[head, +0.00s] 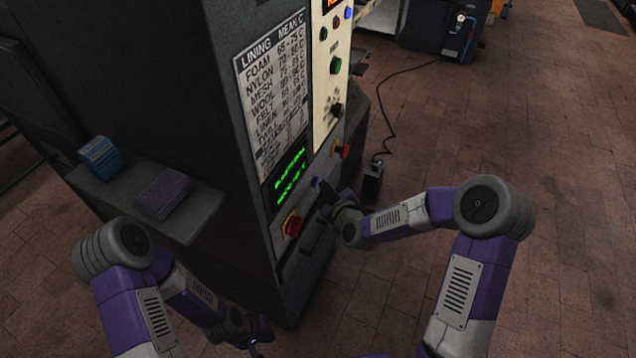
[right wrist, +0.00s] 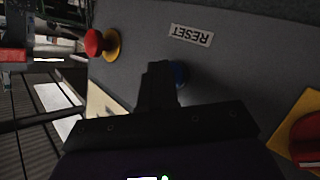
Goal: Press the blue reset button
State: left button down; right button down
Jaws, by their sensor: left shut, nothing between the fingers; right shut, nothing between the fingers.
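The blue reset button (head: 316,182) is on the lower front panel of the dark machine. In the right wrist view the blue button (right wrist: 181,72) is partly hidden behind my gripper fingers, beside an upside-down RESET label (right wrist: 191,35). My right gripper (head: 324,193) is shut and empty, with its tips right at the button; the right wrist view also shows its closed fingers (right wrist: 158,72). I cannot tell whether they touch the button. My left gripper (head: 258,342) is shut and empty, low near the machine's base, far from the button.
A red mushroom knob (head: 342,151) is above right of the button, and a red switch on a yellow plate (head: 292,224) is below left. A shelf (head: 192,222) holding a blue box (head: 101,156) and a purple block (head: 164,194) juts out at left. Brick floor (head: 500,130) is open at right.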

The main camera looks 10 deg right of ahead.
jog(key=shift+w+a, duration=0.15)
jog(key=shift+a, duration=0.05)
dwell(0.4)
jog(key=shift+d, duration=0.15)
jog(key=shift+s+d+b, duration=0.3)
jog(key=shift+s+d, duration=0.2)
jog(key=shift+d, duration=0.1)
jog(key=s+d, duration=0.2)
jog(key=d+b, duration=0.1)
jog(key=d, duration=0.1)
jog(key=shift+s+d, duration=0.1)
jog(key=shift+s, duration=0.3)
dwell(0.7)
